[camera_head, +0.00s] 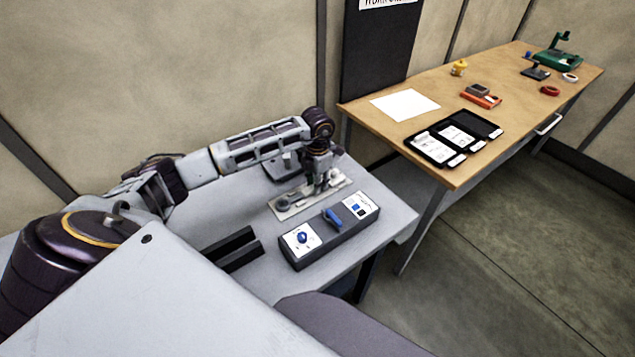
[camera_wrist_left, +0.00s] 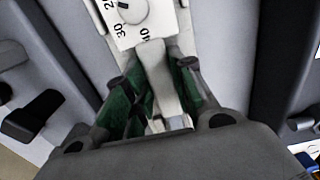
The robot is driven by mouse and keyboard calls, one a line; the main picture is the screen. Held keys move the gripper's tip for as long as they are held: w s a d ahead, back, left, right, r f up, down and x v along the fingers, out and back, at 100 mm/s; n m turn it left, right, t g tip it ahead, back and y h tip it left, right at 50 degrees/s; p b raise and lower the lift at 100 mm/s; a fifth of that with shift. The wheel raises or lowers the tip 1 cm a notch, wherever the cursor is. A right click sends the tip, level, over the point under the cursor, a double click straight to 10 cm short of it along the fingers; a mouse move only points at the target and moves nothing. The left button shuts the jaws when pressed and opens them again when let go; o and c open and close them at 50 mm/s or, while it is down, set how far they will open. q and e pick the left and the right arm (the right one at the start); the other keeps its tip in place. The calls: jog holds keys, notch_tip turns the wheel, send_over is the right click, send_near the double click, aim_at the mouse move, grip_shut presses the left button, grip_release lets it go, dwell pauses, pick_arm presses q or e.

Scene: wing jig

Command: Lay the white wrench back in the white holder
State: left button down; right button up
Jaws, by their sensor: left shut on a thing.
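My left gripper (camera_head: 322,186) reaches down over the pale, flat white holder (camera_head: 288,212) on the grey table. In the left wrist view, its green-lined fingers (camera_wrist_left: 165,97) are shut on a white bar, which I take to be the white wrench (camera_wrist_left: 157,68). A white plate with a dial and numbers (camera_wrist_left: 130,20) lies at the bar's far end. In the head view the gripper hides most of the wrench, and I cannot tell whether it touches the holder. My right gripper is not in view.
A dark grey control box (camera_head: 333,231) with blue knobs stands in front of the holder. A black bracket (camera_head: 230,248) lies to its left. A grey device (camera_head: 281,167) stands behind. A wooden table (camera_head: 455,105) with trays and small items is at the right.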

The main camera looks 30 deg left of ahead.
pick_arm(q)
jog(key=c, duration=1.1)
grip_release()
jog(key=shift+r, duration=0.1)
jog(key=shift+c, duration=0.2)
jog(key=shift+r, duration=0.9)
notch_tip(320, 180, up, 10)
jog(key=shift+r, duration=0.1)
notch_tip(320, 180, up, 9)
jog(key=p, duration=0.9)
